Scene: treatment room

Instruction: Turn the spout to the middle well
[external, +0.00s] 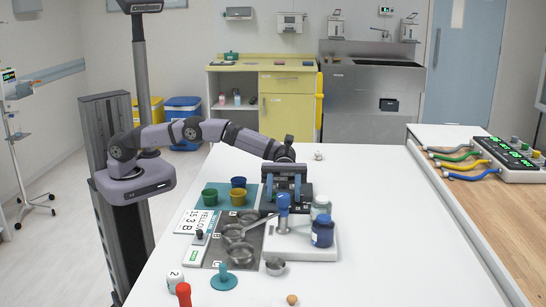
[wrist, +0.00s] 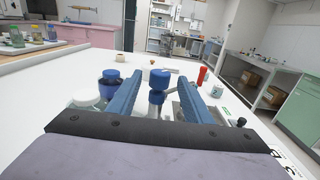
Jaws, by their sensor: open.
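The spout is a thin grey arm (external: 260,222) that runs left from a post with a blue knob (external: 283,200) on a white base (external: 318,246). Its tip is near several metal wells (external: 240,254) on a dark grey tray; I cannot tell exactly which well it is over. My gripper (external: 283,190) is open, with its blue fingers just behind and around the knob. In the wrist view the blue knob (wrist: 159,75) stands between the two fingers (wrist: 158,84), with gaps showing on both sides. The lower post is partly hidden there.
A dark blue jar (external: 322,232) and a white-lidded jar (external: 320,206) stand right of the post. Green, blue and yellow cups sit on a teal mat to the left. A loose metal cup (external: 275,266) and a teal stand (external: 223,280) are in front.

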